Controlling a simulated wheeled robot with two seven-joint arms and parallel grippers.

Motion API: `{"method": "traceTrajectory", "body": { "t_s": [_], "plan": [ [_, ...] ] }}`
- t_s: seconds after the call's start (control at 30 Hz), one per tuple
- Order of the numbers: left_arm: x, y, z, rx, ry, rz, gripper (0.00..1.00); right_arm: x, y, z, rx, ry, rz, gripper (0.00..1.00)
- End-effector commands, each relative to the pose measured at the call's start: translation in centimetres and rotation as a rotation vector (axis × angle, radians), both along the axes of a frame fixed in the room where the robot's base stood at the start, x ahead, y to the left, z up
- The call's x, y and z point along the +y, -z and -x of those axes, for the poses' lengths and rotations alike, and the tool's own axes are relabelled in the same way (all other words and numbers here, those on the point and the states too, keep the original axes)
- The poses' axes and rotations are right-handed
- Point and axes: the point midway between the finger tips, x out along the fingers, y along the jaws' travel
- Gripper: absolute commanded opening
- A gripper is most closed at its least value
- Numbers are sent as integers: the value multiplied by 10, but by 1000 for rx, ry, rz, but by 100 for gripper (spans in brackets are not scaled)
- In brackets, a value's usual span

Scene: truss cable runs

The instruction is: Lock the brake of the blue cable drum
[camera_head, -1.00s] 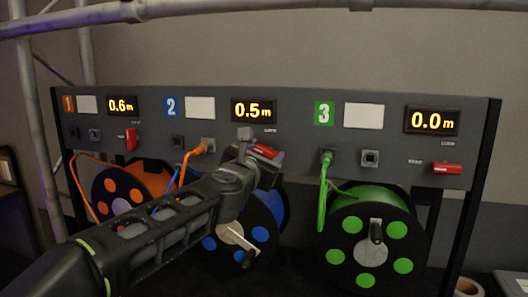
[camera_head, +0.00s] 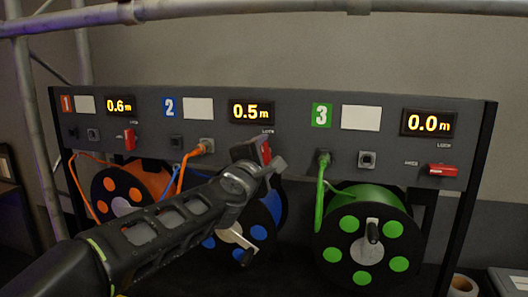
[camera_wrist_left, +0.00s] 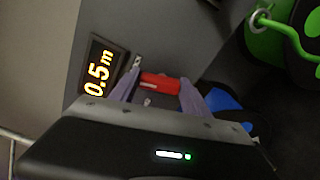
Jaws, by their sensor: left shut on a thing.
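The blue cable drum (camera_head: 259,233) hangs under panel section 2, partly hidden behind my left arm. Its red brake lever (camera_head: 266,150) sits below the 0.5 m display (camera_head: 251,111) and now stands about upright, near the small LOCK label. My left gripper (camera_head: 262,161) is shut on this lever. In the left wrist view, the red lever (camera_wrist_left: 160,84) lies between the two fingers, and a blue part of the drum (camera_wrist_left: 222,100) shows beyond. The fingers hide part of the lever and its pivot. My right gripper is not in view.
The orange drum's red lever (camera_head: 129,139) stands upright. The green drum's red lever (camera_head: 442,170) lies flat. An orange cable (camera_head: 186,168) and a green cable (camera_head: 320,195) hang from the panel on either side of my gripper. A truss tube (camera_head: 260,9) crosses above.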

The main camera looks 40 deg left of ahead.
Motion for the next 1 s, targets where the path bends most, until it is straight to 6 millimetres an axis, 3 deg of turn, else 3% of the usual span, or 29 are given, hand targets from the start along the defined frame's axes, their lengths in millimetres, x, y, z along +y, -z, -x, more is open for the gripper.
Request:
{"method": "traceTrajectory", "body": {
  "t_s": [0.4, 0.97, 1.0],
  "plan": [
    [-2, 2, -1, 83, 1, -234, 14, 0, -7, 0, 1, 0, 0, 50],
    [-2, 2, -1, 97, 1, -271, 14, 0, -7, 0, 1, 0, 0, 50],
    [-2, 2, -1, 97, 1, -271, 58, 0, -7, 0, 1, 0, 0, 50]
  ]
}}
